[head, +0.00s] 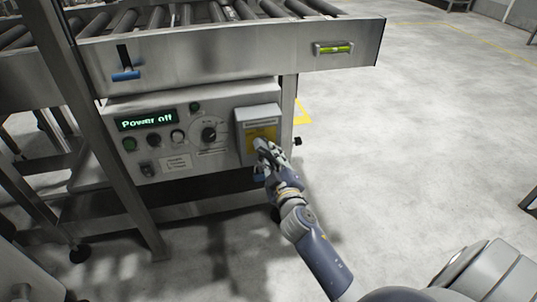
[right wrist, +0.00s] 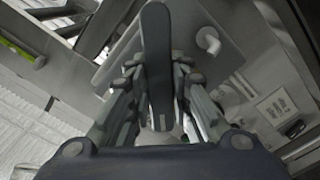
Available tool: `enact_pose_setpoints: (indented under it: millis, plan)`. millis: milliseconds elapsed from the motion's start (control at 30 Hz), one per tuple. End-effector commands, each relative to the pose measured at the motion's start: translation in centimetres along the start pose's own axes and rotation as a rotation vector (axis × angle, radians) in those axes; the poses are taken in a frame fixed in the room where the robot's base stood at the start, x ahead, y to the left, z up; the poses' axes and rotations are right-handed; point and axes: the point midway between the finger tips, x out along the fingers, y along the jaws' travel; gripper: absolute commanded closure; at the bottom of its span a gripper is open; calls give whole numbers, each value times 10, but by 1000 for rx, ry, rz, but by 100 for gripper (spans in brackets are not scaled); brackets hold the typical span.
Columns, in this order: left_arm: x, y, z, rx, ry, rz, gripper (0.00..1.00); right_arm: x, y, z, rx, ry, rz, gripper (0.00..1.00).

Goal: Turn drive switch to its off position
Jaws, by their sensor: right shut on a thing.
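A grey switch box (head: 257,115) with a yellow plate (head: 261,133) is mounted at the right end of the control panel. The lettering on it is too small to read. My right gripper (head: 262,148) is at the front of the box and hides part of the yellow plate. In the right wrist view, its two fingers are closed on either side of a long dark grey handle (right wrist: 157,45). The handle's angle against its markings cannot be read. My left gripper is not in view.
The control panel (head: 172,161) carries a display (head: 146,120) reading "Power off", a black rotary knob (head: 209,134) and several buttons. A roller conveyor (head: 225,50) runs above, with a green level (head: 333,48) on its side. The floor to the right is open.

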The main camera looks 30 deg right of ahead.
Motion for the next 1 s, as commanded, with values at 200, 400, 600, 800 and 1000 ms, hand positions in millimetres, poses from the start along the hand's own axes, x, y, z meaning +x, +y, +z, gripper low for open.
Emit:
enact_pose_setpoints:
  millis: [200, 400, 600, 800, 1000]
  plan:
    - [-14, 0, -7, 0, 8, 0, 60, 0, 8, -3, -208, 1, 1, 100]
    - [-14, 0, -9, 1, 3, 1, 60, 0, 13, -5, -397, 2, 2, 100]
    - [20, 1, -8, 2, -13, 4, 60, 0, 17, -7, -563, 2, 1, 100]
    - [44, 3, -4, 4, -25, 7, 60, 0, 19, -8, -689, 2, 2, 100]
    - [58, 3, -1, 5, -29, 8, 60, 0, 21, -10, -767, 2, 3, 100]
